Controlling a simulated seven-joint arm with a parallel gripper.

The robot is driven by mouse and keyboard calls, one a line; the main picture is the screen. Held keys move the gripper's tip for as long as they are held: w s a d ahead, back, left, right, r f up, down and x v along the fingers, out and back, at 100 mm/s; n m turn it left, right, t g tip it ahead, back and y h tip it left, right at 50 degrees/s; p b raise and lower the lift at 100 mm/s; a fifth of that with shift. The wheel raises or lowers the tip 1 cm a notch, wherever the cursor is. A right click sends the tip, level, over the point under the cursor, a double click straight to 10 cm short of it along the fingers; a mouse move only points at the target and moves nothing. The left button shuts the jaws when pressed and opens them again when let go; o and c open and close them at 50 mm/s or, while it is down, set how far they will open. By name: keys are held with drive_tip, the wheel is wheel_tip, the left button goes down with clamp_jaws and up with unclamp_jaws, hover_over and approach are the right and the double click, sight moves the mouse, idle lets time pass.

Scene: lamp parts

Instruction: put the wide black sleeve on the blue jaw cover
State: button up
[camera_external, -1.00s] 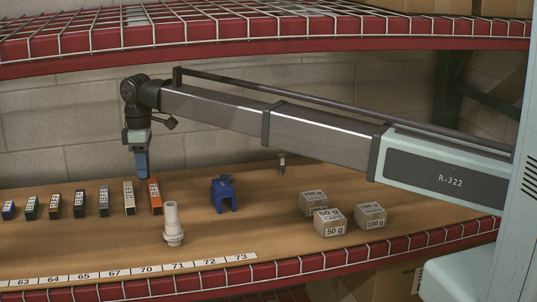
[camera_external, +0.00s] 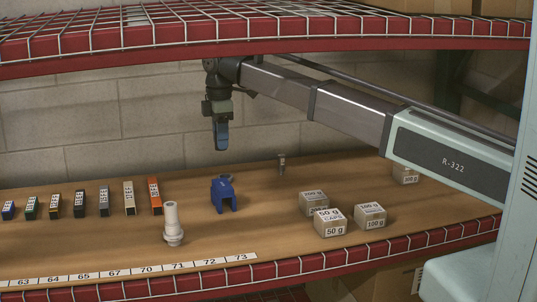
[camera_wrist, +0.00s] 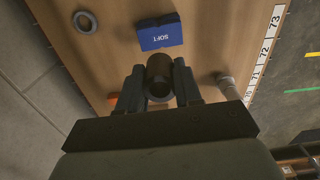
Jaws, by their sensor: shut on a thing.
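My gripper (camera_external: 221,145) hangs in the air at the back of the shelf, just above and behind the blue jaw cover (camera_external: 223,195) in the external view. In the wrist view my gripper (camera_wrist: 159,84) is shut on a dark, hollow round sleeve (camera_wrist: 160,66), its open end facing the camera. In the external view the sleeve cannot be made out clearly against the fingers. The blue jaw cover also shows in the wrist view (camera_wrist: 160,34), marked SOFT, just beyond the sleeve and apart from it. It stands upright on the wooden shelf with a gap between its legs.
A pale stepped post (camera_external: 172,225) stands front left of the cover. Several labelled blocks (camera_external: 104,201) line the left. Weight cartons (camera_external: 330,222) stand to the right. A grey ring (camera_wrist: 85,22) shows in the wrist view. Bare shelf surrounds the cover. The upper rack (camera_external: 270,45) is overhead.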

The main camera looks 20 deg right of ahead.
sight(222, 184)
drive_tip(key=shift+n, duration=0.5)
drive_tip(key=shift+s+f, duration=0.1)
drive_tip(key=shift+f, duration=0.1)
wheel_tip(222, 184, down, 10)
drive_tip(key=shift+r, duration=0.15)
drive_tip(key=o, duration=1)
wheel_tip(222, 184, up, 12)
drive_tip(key=shift+r, duration=0.1)
idle(0.6)
